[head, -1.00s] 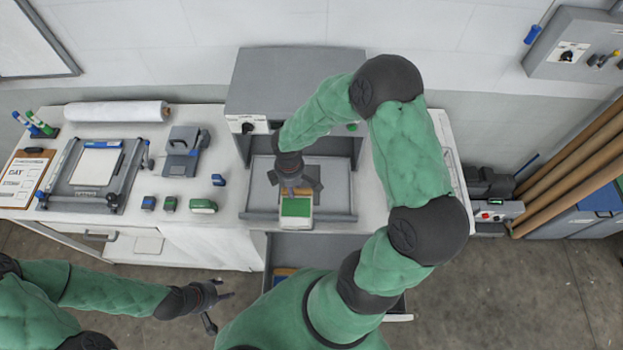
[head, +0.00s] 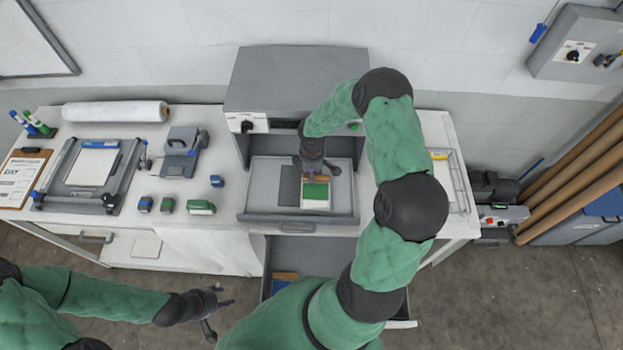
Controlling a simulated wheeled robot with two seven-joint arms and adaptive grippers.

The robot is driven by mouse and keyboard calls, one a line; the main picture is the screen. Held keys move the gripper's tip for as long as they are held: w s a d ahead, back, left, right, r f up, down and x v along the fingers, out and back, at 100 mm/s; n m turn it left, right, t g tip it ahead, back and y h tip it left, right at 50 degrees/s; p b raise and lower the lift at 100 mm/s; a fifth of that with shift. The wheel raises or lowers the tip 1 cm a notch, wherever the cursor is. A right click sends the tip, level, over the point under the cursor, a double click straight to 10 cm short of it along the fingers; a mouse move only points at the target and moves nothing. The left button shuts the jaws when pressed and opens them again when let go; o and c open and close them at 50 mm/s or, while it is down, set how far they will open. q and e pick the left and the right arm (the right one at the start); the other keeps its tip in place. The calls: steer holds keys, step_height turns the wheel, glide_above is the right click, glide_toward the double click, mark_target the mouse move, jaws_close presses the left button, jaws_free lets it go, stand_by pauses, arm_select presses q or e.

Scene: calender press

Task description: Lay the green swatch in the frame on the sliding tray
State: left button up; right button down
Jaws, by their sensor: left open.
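The green swatch (head: 315,191) is at the sliding tray (head: 346,210) of the grey press, below my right gripper (head: 317,171). A brown strip shows at its far edge and a pale area (head: 316,205) at its near side. My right gripper appears shut on it from above; the fingertips are partly hidden. Whether the swatch touches the tray is unclear. A flat dark grey rectangle (head: 289,186) lies on the tray to the left; I cannot tell whether it belongs to the frame. My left gripper (head: 220,313) is open and empty, in front of the bench.
An open drawer (head: 306,250) is below the tray. Several small blocks (head: 200,207), a trimmer with a white sheet (head: 94,165) and a white roll (head: 115,111) are on the bench at left. A wire tray (head: 455,180) is at right, and brown tubes (head: 580,165) lean beyond it.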

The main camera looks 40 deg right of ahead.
steer(key=shift+a+f+b, duration=0.1)
steer(key=shift+f+b, duration=0.35)
steer(key=shift+f, duration=0.85)
steer(key=shift+s+f, duration=0.1)
steer(key=c, duration=1.3)
jaws_free()
steer(key=shift+f, duration=0.1)
steer(key=shift+c, duration=0.2)
steer(key=o, duration=0.4)
